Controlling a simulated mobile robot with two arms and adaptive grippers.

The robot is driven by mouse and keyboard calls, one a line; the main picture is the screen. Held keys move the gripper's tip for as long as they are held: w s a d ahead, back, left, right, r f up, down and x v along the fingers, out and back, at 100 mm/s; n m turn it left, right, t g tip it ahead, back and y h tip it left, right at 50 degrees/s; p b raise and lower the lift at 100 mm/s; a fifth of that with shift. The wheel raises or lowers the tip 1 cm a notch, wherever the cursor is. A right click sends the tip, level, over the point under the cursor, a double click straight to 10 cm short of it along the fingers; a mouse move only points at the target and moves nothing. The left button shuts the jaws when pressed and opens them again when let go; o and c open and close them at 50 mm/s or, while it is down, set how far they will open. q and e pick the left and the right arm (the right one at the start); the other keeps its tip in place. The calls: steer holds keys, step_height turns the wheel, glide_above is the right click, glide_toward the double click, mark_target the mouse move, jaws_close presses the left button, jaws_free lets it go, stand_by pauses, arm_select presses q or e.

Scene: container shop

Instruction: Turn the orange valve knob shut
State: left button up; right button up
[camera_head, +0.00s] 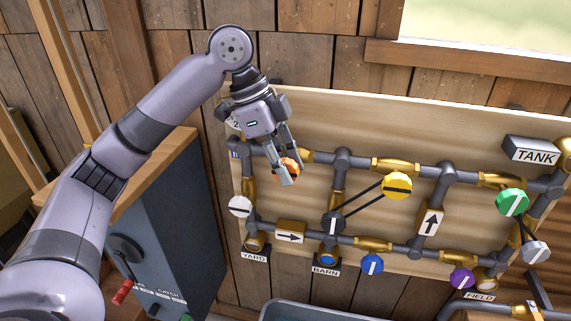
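The orange valve knob (292,164) sits on the upper pipe at the left of the wooden pipe board. My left gripper (284,172) is at the knob, with its fingers reaching down over it. One finger covers part of the knob and hides any mark on its face. The fingers stand apart around the knob, but I cannot tell whether they press on it. My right gripper is not in view.
The board (300,108) also carries a yellow knob (397,186), a green knob (512,202), a blue knob (372,264), a purple knob (461,278) and a white knob (241,206). A dark cabinet with a red-handled lever (122,292) stands at lower left. A grey basin (300,309) is below.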

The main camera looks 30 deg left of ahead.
arm_select(q)
jaws_close()
steer(key=shift+y, duration=0.4)
steer(key=y, duration=0.1)
steer(key=g+y, duration=0.1)
steer(key=y, duration=0.2)
steer(key=shift+w+d+r, duration=0.1)
steer(key=shift+d, duration=0.15)
steer(key=y, duration=0.2)
steer(key=g+y, duration=0.1)
steer(key=y, duration=0.2)
steer(key=shift+d+g, duration=0.2)
steer(key=shift+g, duration=0.1)
steer(key=y, duration=0.2)
steer(key=f+g+y, duration=0.1)
steer(key=y, duration=0.2)
steer(key=shift+w+d, duration=0.1)
steer(key=shift+d, duration=0.05)
steer(key=shift+f+g+y, duration=0.2)
steer(key=shift+g+y, duration=0.2)
steer(key=shift+y, duration=0.9)
steer(key=shift+f, duration=0.1)
steer(key=shift+o, duration=1.4)
jaws_free()
